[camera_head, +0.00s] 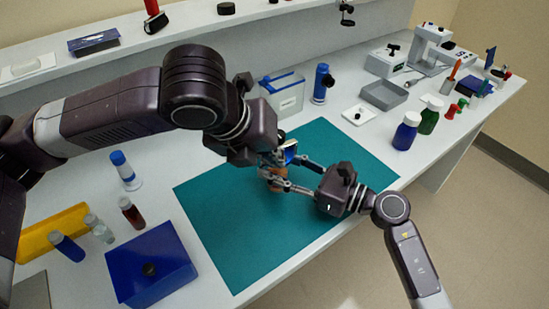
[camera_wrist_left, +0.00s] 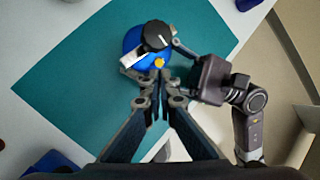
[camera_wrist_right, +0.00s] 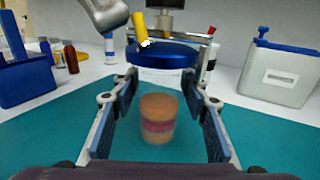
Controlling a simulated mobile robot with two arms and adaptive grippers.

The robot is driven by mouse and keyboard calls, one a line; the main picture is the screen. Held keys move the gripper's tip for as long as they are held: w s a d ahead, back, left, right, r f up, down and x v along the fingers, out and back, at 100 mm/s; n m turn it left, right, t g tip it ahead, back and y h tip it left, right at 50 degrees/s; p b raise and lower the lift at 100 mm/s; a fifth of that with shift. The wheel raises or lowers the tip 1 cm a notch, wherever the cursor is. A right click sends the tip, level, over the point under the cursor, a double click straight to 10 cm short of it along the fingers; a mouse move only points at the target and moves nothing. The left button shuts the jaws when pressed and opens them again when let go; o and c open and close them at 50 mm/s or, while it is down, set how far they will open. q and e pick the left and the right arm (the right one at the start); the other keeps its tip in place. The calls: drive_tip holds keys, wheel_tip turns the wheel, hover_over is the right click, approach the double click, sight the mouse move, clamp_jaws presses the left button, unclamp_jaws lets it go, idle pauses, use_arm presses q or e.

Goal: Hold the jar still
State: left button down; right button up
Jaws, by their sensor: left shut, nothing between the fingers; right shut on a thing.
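The jar (camera_wrist_right: 158,118) stands on the teal mat (camera_head: 240,225), clear-walled with orange and pink contents. Its broad blue lid (camera_wrist_right: 162,55) shows above it, and from above in the left wrist view (camera_wrist_left: 133,40). My right gripper (camera_head: 283,180) is shut on the jar, with one finger on each side of it in the right wrist view. My left gripper (camera_wrist_left: 158,78) is shut and empty, its fingertips close by the lid's near edge. In the head view the grippers partly hide the jar. A black round knob (camera_wrist_left: 156,36) and a small yellow piece (camera_wrist_left: 159,62) show over the lid.
A blue-lidded clear box (camera_head: 285,97) stands behind the mat. A blue box (camera_head: 150,265) and several vials (camera_head: 132,212) stand to the left. Blue and green bottles (camera_head: 405,132) stand at the right. The mat's front part is clear.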

use_arm(q)
drive_tip(key=shift+w+d+g+y, duration=0.15)
drive_tip(key=shift+g+y, duration=0.25)
drive_tip(key=shift+y, duration=0.1)
drive_tip(key=shift+d+r+g+y, duration=0.15)
drive_tip(key=shift+r+g+y, duration=0.2)
drive_tip(key=shift+y, duration=0.45)
drive_tip(key=shift+w+d+r, duration=0.1)
drive_tip(key=shift+w+d, duration=0.15)
drive_tip(key=shift+d, duration=0.25)
drive_tip(key=shift+w+d+r+m+g+y, duration=0.1)
drive_tip(key=shift+w+d+m+g+y, duration=0.2)
drive_tip(key=shift+d+g+y, duration=0.3)
drive_tip(key=shift+a, duration=0.15)
drive_tip(key=shift+v, duration=0.8)
drive_tip(key=shift+w, duration=0.1)
